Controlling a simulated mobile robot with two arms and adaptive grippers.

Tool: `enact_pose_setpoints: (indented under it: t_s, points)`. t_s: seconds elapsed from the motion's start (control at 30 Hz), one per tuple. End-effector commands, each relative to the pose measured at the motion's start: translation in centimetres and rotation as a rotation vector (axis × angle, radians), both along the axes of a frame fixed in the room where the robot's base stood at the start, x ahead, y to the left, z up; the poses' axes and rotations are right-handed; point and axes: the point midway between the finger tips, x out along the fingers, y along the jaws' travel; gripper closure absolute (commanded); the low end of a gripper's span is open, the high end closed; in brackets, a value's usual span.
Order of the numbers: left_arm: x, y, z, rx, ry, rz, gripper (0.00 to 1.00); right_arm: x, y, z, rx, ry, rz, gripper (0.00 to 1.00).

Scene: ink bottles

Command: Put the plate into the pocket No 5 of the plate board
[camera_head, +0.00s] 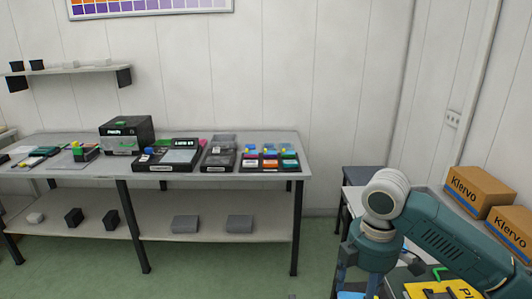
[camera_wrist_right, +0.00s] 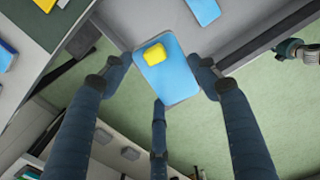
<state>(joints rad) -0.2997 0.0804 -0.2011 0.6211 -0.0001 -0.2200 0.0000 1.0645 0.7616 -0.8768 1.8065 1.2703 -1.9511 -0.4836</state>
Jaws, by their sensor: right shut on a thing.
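My right gripper (camera_wrist_right: 157,80) is shut on a light blue plate (camera_wrist_right: 176,84) with a yellow block-like knob on top. The fingers sit at the plate's sides and near edge in the right wrist view. In the head view my right gripper (camera_head: 362,284) is low at the right, mostly cut off by the frame, with a bit of blue beneath it. A yellow panel (camera_head: 425,290) with partly cut lettering "Pl" lies under my right arm. It may belong to the plate board; no pocket numbers are readable.
A long grey table (camera_head: 60,182) with ink cartridges, a black box (camera_head: 126,136) and other devices stands along the back wall. Two cardboard boxes (camera_head: 478,192) stand at the right. Green floor lies open between the tables.

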Motion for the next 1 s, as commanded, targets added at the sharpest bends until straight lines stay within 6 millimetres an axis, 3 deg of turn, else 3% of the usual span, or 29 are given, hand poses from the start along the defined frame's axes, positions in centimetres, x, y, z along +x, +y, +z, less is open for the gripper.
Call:
enact_pose_setpoints:
  t_s: [0.6,0.93,1.0]
  points:
    - [0.0,0.0,0.0,0.000,0.001,0.001,0.60,-9.3,4.0,1.4,0.012,-0.005,-1.073,0.68]
    - [-0.1,0.0,0.0,0.000,0.001,0.001,0.60,-11.8,4.4,1.5,0.003,0.003,-1.333,0.68]
    - [-0.1,0.0,0.0,0.000,0.001,0.001,0.69,-11.9,4.4,1.5,0.003,0.002,-1.344,0.68]
